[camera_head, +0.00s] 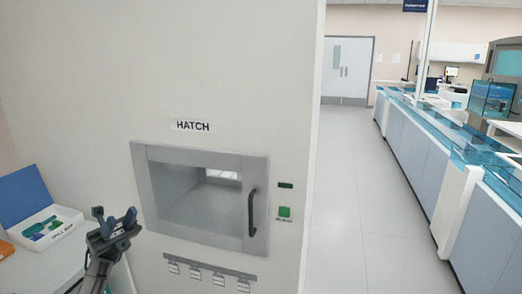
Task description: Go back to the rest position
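My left gripper (115,219) is at the lower left, in front of the white wall, with its two blue-tipped fingers spread apart and nothing visible between them. The hatch (205,244) is set in the white wall just right of the gripper, with a grey frame, a clear pane and a dark curved handle on its right side. The gripper is apart from the handle. My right gripper is not in view.
An open white and blue box (68,235) stands on a surface at the left, close to the gripper. A long counter with a blue tube track (445,125) lines the right.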

